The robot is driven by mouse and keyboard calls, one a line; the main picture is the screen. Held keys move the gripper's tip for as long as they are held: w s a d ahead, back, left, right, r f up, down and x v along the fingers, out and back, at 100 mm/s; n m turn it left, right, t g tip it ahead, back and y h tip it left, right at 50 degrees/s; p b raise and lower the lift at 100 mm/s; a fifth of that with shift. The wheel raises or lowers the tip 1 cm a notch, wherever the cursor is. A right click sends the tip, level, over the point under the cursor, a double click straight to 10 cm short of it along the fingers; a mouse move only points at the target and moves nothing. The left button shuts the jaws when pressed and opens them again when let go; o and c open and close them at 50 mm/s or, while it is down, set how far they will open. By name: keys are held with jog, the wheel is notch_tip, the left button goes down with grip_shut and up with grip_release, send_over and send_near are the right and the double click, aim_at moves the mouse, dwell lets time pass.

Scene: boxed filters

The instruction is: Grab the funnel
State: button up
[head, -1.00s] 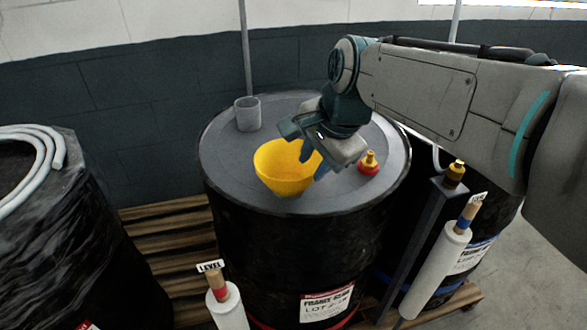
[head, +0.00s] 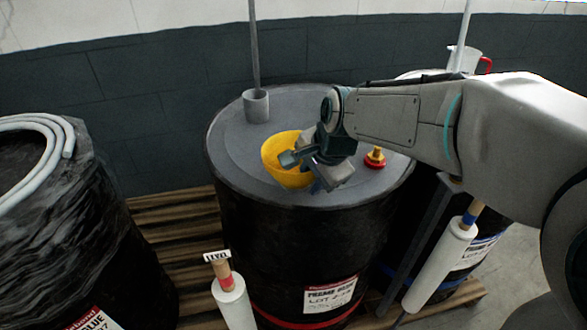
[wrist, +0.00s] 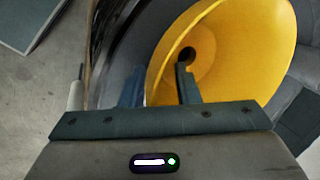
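The yellow funnel (head: 282,174) sits wide mouth up on the top of the black drum (head: 235,142). In the wrist view the funnel (wrist: 240,50) fills the upper right, with its dark outlet hole visible. My gripper (head: 311,178) is at the funnel's right, near rim. In the wrist view my gripper (wrist: 160,72) has its two fingers apart. One finger is over the funnel's inside and the other is outside its wall, with the rim between them. I cannot see either finger pressing on the wall. My gripper and wrist cover part of the funnel in the head view.
A grey cup (head: 256,106) stands at the drum's back left, by a thin upright pipe (head: 254,50). A red and yellow fitting (head: 375,158) stands right of my gripper. A wrapped drum (head: 60,230) with a coiled hose is at the left.

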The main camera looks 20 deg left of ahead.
grip_shut()
